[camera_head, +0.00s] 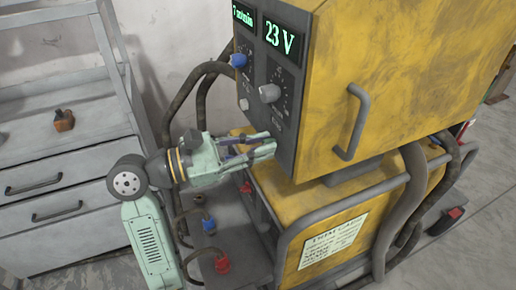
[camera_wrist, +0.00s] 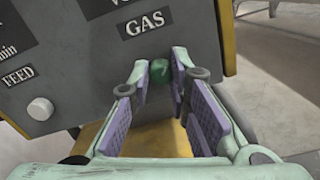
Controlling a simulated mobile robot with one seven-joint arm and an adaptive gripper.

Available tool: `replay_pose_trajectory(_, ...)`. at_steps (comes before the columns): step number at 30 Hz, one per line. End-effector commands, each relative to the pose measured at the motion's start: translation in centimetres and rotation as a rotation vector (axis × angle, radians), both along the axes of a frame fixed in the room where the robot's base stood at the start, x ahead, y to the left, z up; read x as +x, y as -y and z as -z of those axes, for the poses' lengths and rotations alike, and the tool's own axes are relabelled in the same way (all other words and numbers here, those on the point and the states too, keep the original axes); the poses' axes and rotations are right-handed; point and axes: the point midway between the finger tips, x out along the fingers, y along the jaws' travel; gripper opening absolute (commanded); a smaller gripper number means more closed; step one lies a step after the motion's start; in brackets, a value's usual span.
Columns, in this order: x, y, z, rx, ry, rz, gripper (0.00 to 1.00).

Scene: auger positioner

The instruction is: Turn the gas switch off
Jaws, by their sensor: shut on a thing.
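The gas switch (camera_wrist: 159,70) is a small green knob on the dark panel, under the GAS label (camera_wrist: 145,25) in the wrist view. My gripper (camera_wrist: 159,74) has its two purple-padded fingers on either side of the knob and is shut on it. In the head view my gripper (camera_head: 273,147) reaches from the left to the lower part of the panel (camera_head: 268,75). There its fingers hide the gas switch. I cannot tell which way the switch is set.
A yellow welding machine (camera_head: 410,70) carries the panel, with a blue knob (camera_head: 238,61), a grey knob (camera_head: 270,93) and a 23 V display (camera_head: 283,38). A white FEED button (camera_wrist: 40,108) is left of my fingers. Hoses (camera_head: 182,95) hang nearby. Grey drawers (camera_head: 70,190) stand left.

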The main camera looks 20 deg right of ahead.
Motion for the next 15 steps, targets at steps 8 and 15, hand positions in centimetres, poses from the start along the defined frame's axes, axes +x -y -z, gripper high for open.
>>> replay_pose_trajectory(8, -0.20, 0.04, 0.58, -0.003, -0.241, 0.005, 0.00)
replay_pose_trajectory(15, -0.24, 0.05, 0.50, -0.011, -0.470, 0.005, 0.00)
